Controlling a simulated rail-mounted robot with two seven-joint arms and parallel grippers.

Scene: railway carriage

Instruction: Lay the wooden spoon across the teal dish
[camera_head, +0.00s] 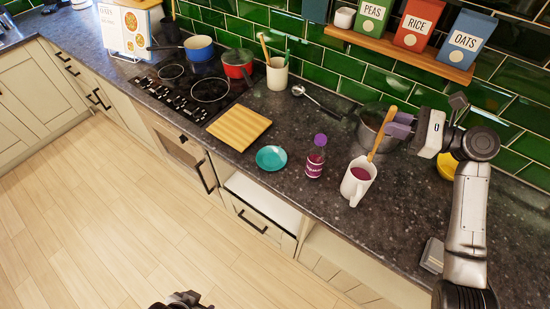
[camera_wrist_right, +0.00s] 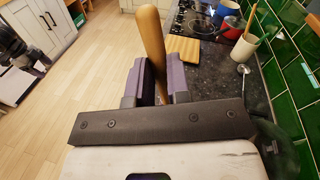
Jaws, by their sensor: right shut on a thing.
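The teal dish (camera_head: 271,158) lies empty on the dark worktop near its front edge. My right gripper (camera_head: 398,127) is shut on the wooden spoon (camera_head: 379,140), right of the dish and above the worktop. The spoon slants down and left from the fingers, its lower end by the white jug's rim; I cannot tell if it is inside the jug. In the right wrist view the spoon (camera_wrist_right: 151,40) stands between the purple fingers (camera_wrist_right: 160,80). My left gripper (camera_head: 182,301) shows partly at the bottom edge, over the floor, away from the worktop; its jaws are unclear.
A wooden board (camera_head: 239,128) lies left of the dish. A ladle (camera_head: 315,98) lies behind.

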